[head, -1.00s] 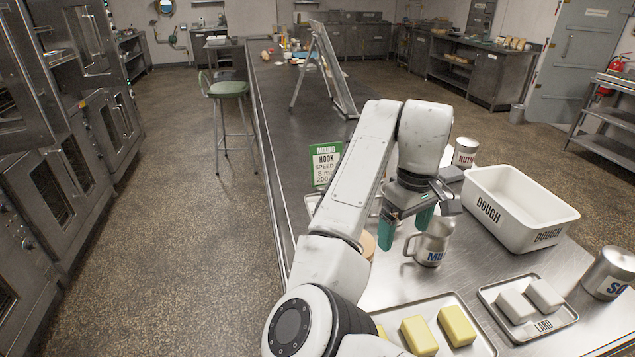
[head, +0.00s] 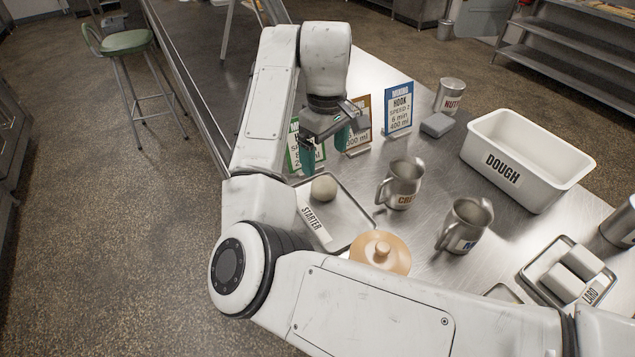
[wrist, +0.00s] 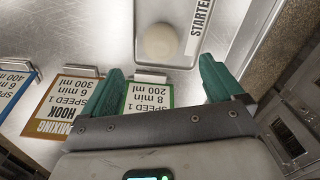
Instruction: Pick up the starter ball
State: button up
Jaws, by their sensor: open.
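The starter ball (head: 324,187) is a pale, round lump of dough on a metal tray (head: 352,218) labelled STARTER. It sits near the tray's far end. In the wrist view the ball (wrist: 160,42) lies ahead of my fingers, near the top middle. My gripper (head: 330,150) is open and empty, with green fingers, above and just beyond the ball in the head view. In the wrist view the gripper (wrist: 160,85) has its fingers wide apart, with the ball between their lines but beyond the tips.
Green, brown (head: 357,125) and blue (head: 398,110) mixing cards stand close by my gripper. Two metal jugs (head: 400,183) (head: 465,225) and a tan lidded pot (head: 380,253) stand near the tray. A white DOUGH bin (head: 528,160) is at the right.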

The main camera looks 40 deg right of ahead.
notch_tip(320, 180, down, 3)
jog(key=shift+f, duration=0.15)
jog(key=shift+a+f, duration=0.1)
jog(key=shift+f, duration=2.6)
jog(key=shift+s, duration=0.1)
jog(key=c, duration=1.2)
